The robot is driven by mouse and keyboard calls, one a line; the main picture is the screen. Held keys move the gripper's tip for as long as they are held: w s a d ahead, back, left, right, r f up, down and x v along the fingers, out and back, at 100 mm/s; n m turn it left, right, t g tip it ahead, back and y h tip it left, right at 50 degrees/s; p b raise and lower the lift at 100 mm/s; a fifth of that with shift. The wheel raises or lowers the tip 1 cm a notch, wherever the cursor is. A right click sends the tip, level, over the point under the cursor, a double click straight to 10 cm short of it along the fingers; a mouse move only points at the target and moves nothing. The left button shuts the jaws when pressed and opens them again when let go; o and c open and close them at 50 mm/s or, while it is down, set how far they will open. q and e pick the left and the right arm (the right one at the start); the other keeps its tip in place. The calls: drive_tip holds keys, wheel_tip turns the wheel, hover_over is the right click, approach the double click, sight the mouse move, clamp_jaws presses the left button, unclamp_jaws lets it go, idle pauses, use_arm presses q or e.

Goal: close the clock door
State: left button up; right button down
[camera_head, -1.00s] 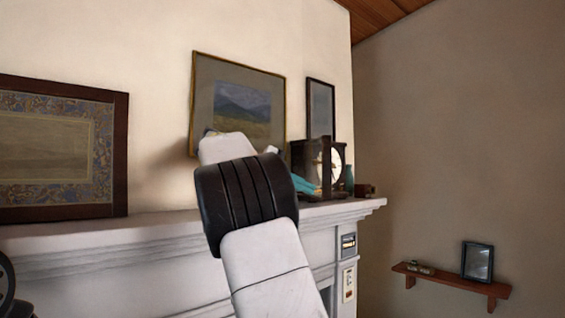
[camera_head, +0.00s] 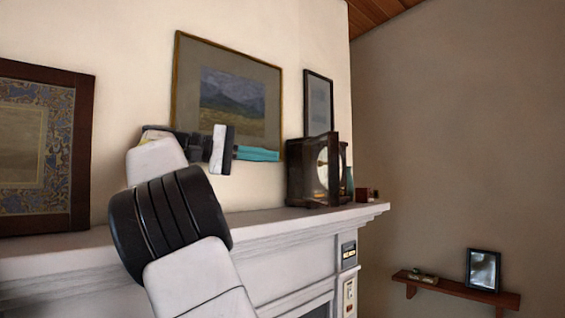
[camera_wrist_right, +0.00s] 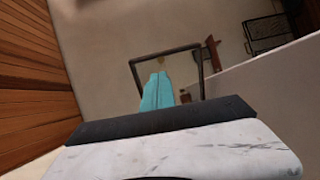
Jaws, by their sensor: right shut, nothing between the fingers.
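The dark wooden clock (camera_head: 300,188) stands near the right end of the mantel, its pale round face partly visible. Its framed door (camera_head: 333,160) appears to stand ajar, angled out from the case; the exact angle is hard to tell. In the right wrist view a thin dark frame (camera_wrist_right: 168,54), probably this door, stands beyond the fingers with the wall visible through it. My right gripper (camera_head: 276,155) has teal fingers, shut and empty, left of the clock and apart from it in the head view. The fingers also show in the wrist view (camera_wrist_right: 157,88). My left gripper is out of view.
A teal vase (camera_head: 350,182) and a small brown box (camera_head: 363,195) stand right of the clock. Framed pictures hang behind, including a landscape (camera_head: 232,103). A wall shelf (camera_head: 455,291) is lower right.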

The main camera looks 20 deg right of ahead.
drive_tip(key=s+d+f, duration=0.1)
drive_tip(key=d, duration=0.8)
drive_tip(key=shift+s+d, duration=0.2)
drive_tip(key=shift+d, duration=0.15)
